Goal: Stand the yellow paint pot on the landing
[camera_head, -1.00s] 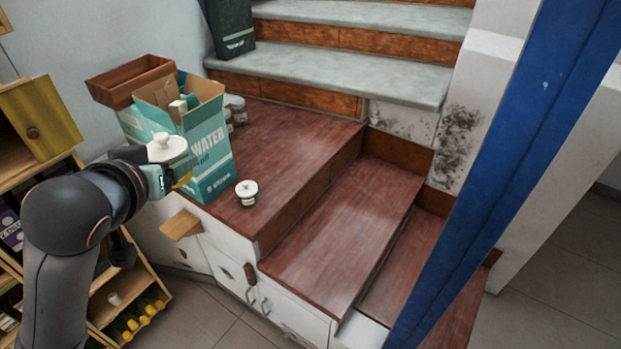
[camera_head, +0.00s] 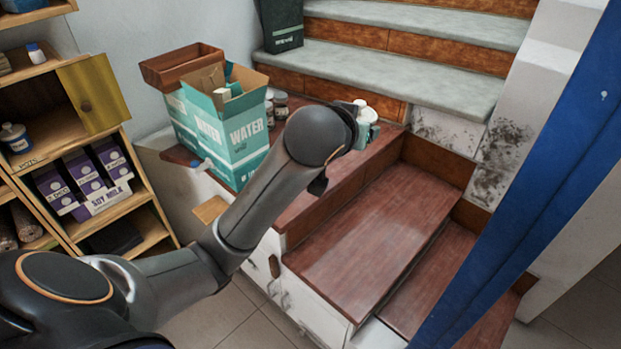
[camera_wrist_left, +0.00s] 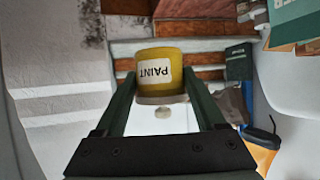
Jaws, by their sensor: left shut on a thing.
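The yellow paint pot (camera_wrist_left: 158,54) sits between the two fingers of my left gripper (camera_wrist_left: 159,80) in the left wrist view, its PAINT label upside down there. My left gripper (camera_head: 366,130) is shut on the pot. In the head view my arm reaches across the landing (camera_head: 291,208), and the gripper is over the landing's right part, near the steps. A white piece, apparently the pot's lid, shows by the gripper; the pot's yellow side is hidden. Height above the landing is hard to tell. My right gripper is not in view.
A WATER carton (camera_head: 215,135) stands on the landing's left, with a brown wooden box (camera_head: 182,66) behind it. Small jars (camera_head: 281,105) stand behind my arm. Grey stairs (camera_head: 400,70) rise behind; brown steps (camera_head: 375,245) descend right. A blue post (camera_head: 540,165) crosses the right side.

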